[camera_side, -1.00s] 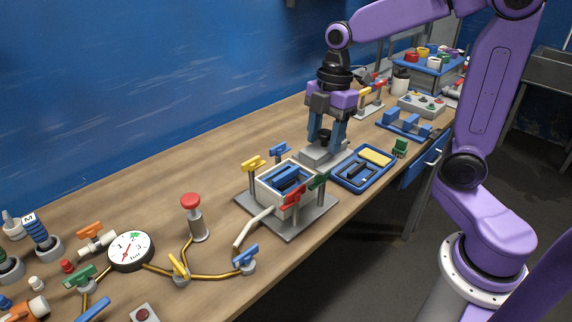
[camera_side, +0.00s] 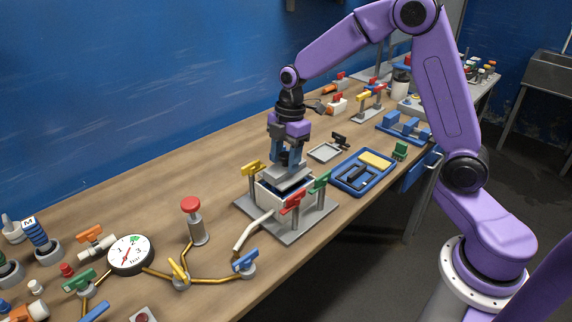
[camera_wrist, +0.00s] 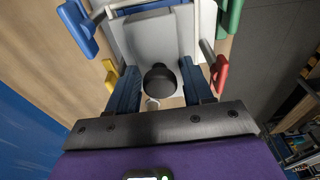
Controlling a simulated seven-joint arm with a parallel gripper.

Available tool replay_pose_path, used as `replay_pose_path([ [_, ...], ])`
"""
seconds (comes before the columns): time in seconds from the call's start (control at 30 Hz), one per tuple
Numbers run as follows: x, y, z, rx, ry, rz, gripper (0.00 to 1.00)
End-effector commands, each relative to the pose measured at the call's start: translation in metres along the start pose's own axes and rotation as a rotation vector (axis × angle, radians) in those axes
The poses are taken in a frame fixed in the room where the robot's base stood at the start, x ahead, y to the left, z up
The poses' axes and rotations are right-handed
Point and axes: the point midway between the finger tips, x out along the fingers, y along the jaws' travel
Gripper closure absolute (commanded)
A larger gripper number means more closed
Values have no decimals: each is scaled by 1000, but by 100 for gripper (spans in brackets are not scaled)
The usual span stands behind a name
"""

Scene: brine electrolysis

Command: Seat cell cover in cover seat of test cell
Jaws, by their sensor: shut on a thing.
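My gripper (camera_side: 287,161) is shut on the black knob (camera_wrist: 160,80) of the cell cover. The cell cover (camera_side: 288,174) is a flat grey plate, held over the open top of the white, box-shaped test cell (camera_side: 284,197). In the wrist view the cover (camera_wrist: 152,38) appears between the cell's white walls (camera_wrist: 207,22). A dark gap shows under the cover in the side view, so it looks slightly above the rim and a little tilted. Its exact contact with the cover seat is hidden.
Yellow (camera_side: 251,169), red (camera_side: 291,203) and green (camera_side: 320,181) clamps stand around the cell on a grey base plate (camera_side: 304,225); a blue one shows in the wrist view (camera_wrist: 77,26). A shallow grey tray (camera_side: 324,152) is empty. A blue tray (camera_side: 345,185) lies to the right.

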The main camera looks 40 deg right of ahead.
Motion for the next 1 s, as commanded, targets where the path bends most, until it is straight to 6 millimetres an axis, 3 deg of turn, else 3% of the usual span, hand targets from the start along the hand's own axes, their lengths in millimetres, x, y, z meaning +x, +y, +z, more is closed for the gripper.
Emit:
replay_pose_path([
  [0.2,22,-2,3,0,0,-3,85],
  [0.6,26,-2,3,0,0,-3,85],
  [0.63,26,-2,3,0,0,-3,40],
  [0.7,25,-2,3,0,0,-3,24],
  [1.0,24,-2,3,0,0,-2,24],
])
